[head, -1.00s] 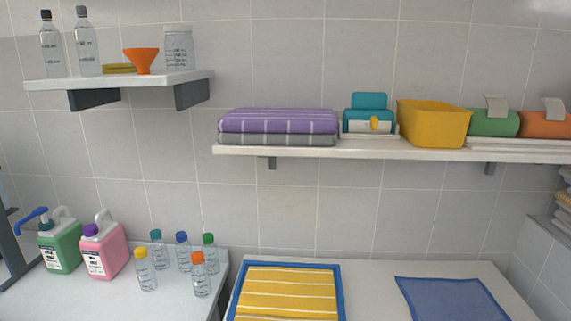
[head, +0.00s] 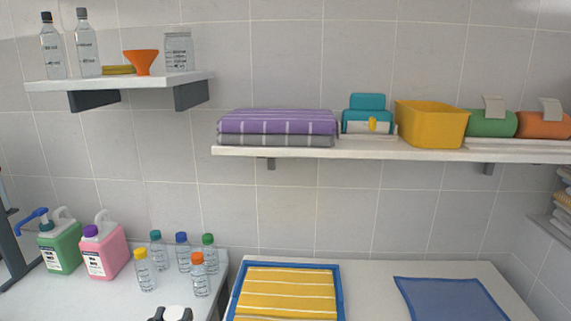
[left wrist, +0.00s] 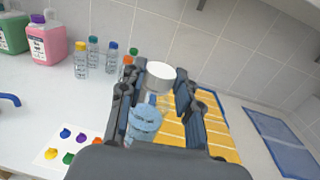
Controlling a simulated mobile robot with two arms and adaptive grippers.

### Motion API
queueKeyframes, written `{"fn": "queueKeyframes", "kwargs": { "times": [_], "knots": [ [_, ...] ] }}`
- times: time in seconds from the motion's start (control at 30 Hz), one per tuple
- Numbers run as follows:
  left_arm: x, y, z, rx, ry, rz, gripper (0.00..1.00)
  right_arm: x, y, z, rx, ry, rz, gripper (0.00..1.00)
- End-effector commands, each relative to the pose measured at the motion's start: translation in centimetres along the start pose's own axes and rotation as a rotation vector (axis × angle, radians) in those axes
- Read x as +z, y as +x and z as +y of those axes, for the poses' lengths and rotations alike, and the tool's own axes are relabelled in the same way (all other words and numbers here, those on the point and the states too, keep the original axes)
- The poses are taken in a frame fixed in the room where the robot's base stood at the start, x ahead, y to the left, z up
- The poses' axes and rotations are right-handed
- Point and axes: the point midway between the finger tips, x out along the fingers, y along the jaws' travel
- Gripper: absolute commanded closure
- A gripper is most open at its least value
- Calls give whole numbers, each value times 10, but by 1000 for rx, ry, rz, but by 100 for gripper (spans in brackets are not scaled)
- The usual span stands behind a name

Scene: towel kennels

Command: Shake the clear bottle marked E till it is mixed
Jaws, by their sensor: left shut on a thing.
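My left gripper (left wrist: 155,100) is shut on a clear bottle with a white cap (left wrist: 160,74). Its clear body (left wrist: 154,99) shows between the fingers, with a pale blue round part (left wrist: 145,120) nearer the camera. I cannot read a letter on it. In the head view only the white cap (head: 175,313) shows at the bottom edge, with dark gripper parts beside it. Clear bottles with yellow (head: 145,272), teal (head: 158,252), blue (head: 183,256), green (head: 209,256) and orange (head: 200,278) caps stand upright on the left counter; their marks are too small to read. My right gripper is not in view.
A green jug (head: 60,248) and a pink jug (head: 103,255) stand at the left. A white card with coloured spots (left wrist: 68,148) lies on the counter. A blue-rimmed tray (head: 338,290) holds a yellow striped towel (head: 285,290). Shelves (head: 120,82) hang above.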

Motion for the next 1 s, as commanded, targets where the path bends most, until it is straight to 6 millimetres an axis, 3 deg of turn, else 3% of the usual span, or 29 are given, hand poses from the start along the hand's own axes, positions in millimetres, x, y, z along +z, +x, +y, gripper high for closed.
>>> {"fn": "queueKeyframes", "kwargs": {
  "times": [0.1, 0.17, 0.23, 0.3, 0.37, 0.43, 0.5, 0.57, 0.63, 0.7, 0.77, 0.83, 0.9, 0.93, 1.0],
  "knots": [
    [-56, -2, 1, 12, -8, 38, 96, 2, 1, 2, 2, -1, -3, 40],
    [-70, -2, 1, 10, -8, 26, 96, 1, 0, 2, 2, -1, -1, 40],
    [-58, 0, 0, 0, -1, 4, 96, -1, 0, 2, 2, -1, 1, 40],
    [-18, 0, -1, -7, 6, -12, 96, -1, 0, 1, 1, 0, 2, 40],
    [-2, 0, 0, -3, 3, -3, 96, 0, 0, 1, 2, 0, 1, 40],
    [-14, 0, 0, 4, -3, 20, 96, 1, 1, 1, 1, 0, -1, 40],
    [-56, -2, 1, 12, -8, 38, 96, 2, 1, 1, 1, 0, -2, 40],
    [-70, -2, 1, 10, -8, 26, 96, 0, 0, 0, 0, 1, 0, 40],
    [-58, 0, 0, 1, -1, 4, 96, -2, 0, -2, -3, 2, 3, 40],
    [-18, 0, -1, -7, 6, -12, 96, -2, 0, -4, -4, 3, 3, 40],
    [-2, 0, 0, -3, 3, -3, 96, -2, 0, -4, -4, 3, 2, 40],
    [-14, 0, 0, 4, -3, 20, 96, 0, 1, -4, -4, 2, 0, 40],
    [-56, -2, 1, 12, -8, 38, 96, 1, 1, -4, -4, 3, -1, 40],
    [-66, -2, 1, 11, -9, 34, 96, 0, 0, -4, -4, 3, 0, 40],
    [-69, -1, 0, 5, -4, 16, 96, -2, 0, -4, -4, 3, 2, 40]
  ]
}}
